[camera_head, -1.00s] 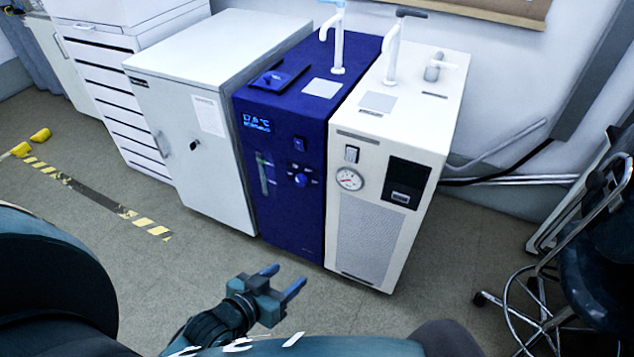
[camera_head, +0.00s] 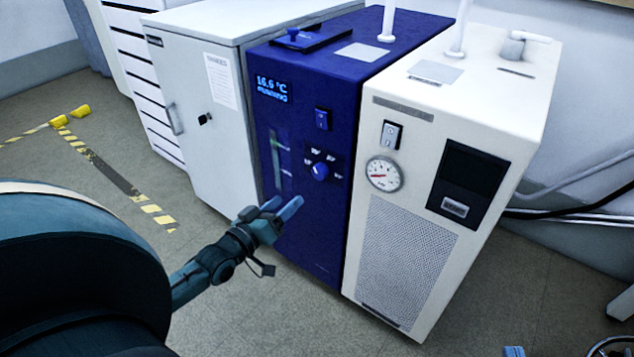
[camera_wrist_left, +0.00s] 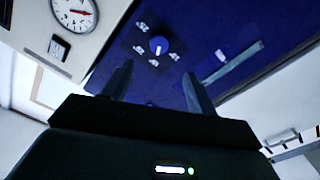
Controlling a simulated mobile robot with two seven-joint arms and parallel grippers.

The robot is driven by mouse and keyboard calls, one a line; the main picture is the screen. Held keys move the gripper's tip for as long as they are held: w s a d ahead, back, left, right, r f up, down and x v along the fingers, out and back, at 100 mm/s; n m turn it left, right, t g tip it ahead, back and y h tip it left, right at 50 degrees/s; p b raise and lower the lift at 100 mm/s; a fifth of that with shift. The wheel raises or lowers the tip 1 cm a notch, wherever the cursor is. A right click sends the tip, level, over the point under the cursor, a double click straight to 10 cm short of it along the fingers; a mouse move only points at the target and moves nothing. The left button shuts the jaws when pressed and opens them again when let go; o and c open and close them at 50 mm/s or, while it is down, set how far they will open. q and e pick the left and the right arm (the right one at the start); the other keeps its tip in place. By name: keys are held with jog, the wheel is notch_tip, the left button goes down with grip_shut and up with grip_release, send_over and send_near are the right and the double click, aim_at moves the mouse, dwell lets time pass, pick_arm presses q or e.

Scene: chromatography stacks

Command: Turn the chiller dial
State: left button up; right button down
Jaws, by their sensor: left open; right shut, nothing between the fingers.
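The chiller (camera_head: 305,235) is a dark blue cabinet with a lit display (camera_head: 272,89) reading about 16.6 °C. Its blue round dial (camera_head: 320,171) sits on a dark plate with white marks around it. In the left wrist view the dial (camera_wrist_left: 158,46) lies ahead of and between the fingers. My left gripper (camera_head: 282,205) is open and empty, below and left of the dial and apart from it; it also shows in the left wrist view (camera_wrist_left: 158,84). Only a blue tip of my right gripper (camera_head: 514,351) shows at the bottom edge, shut and empty.
A white unit with a pressure gauge (camera_head: 384,174) stands against the chiller's right side. A grey-white cabinet (camera_head: 200,140) stands on its left. A rocker switch (camera_head: 322,118) is above the dial. Floor in front is clear; striped tape (camera_head: 120,180) lies at left.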

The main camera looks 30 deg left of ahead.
aim_at(318, 174)
pick_arm(q)
jog(key=w+b, duration=0.1)
jog(key=w, duration=0.2)
jog(key=w+b, duration=0.1)
jog(key=w, duration=0.3)
jog(key=w+d+b, duration=0.1)
jog(key=w, duration=0.2)
jog(key=shift+w+f, duration=0.1)
jog(key=shift+w, duration=0.7)
pick_arm(e)
jog(key=shift+s+a+n+t+y, duration=0.1)
jog(key=shift+a+n+t+y, duration=0.3)
jog(key=shift+a+t+y, duration=0.3)
pick_arm(q)
jog(key=shift+c, duration=0.6)
pick_arm(e)
jog(key=shift+d, duration=0.1)
pick_arm(q)
jog(key=c, duration=0.9)
jog(key=shift+o, duration=0.2)
pick_arm(e)
jog(key=shift+r, duration=0.2)
